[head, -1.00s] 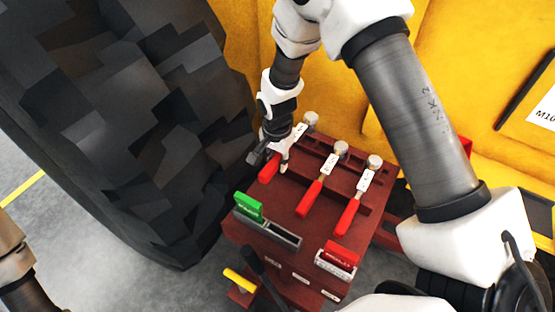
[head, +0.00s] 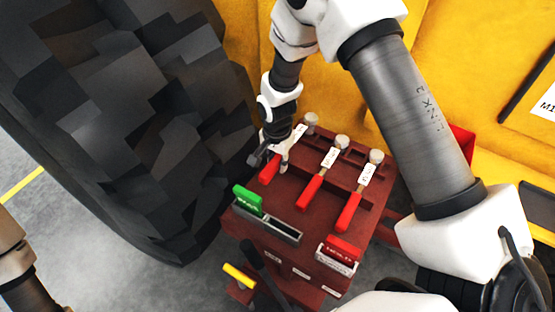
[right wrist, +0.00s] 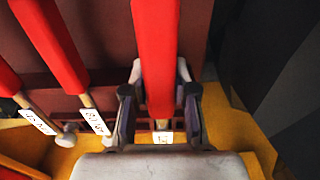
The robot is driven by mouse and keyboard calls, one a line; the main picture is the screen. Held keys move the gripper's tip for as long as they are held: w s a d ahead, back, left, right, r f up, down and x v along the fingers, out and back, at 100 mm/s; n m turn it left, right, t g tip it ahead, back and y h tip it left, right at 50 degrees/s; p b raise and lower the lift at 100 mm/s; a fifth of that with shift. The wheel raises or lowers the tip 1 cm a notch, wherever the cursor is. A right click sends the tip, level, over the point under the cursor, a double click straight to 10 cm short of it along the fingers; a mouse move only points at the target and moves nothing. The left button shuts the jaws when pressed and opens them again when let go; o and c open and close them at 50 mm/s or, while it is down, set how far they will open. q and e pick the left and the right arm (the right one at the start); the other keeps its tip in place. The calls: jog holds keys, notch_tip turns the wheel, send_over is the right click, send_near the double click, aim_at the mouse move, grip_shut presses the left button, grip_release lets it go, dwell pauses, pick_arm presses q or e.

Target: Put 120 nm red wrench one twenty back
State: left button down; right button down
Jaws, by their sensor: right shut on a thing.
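Three red-handled wrenches lie side by side on a dark red tool rack (head: 262,232). My right gripper (head: 272,158) is shut on the left one (head: 267,173), which lies in the rack. In the right wrist view, the held wrench's red handle (right wrist: 155,55) runs between the fingers (right wrist: 158,108), and part of its label shows below them. The middle wrench (head: 313,190) and the right wrench (head: 350,208) lie free, with white labels too small to read surely. My left gripper is out of view; only part of that arm shows at the left edge.
A green block (head: 248,200) and a red block (head: 343,247) stand in holders on the rack's front. A yellow-handled tool (head: 238,276) is at its lower left. A huge black tyre (head: 130,110) stands close on the left, a yellow machine body (head: 440,90) behind.

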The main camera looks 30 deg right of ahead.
jog(key=shift+f+b, duration=0.95)
jog(key=shift+f, duration=0.8)
jog(key=c, duration=0.8)
grip_release()
jog(key=shift+c, duration=0.2)
jog(key=shift+s, duration=0.1)
jog(key=r, duration=1.1)
jog(key=shift+s+a+r, duration=0.15)
jog(key=shift+a+r, duration=0.05)
jog(key=shift+r, duration=0.4)
notch_tip(320, 180, up, 7)
jog(key=p, duration=0.6)
jog(key=shift+p, duration=0.4)
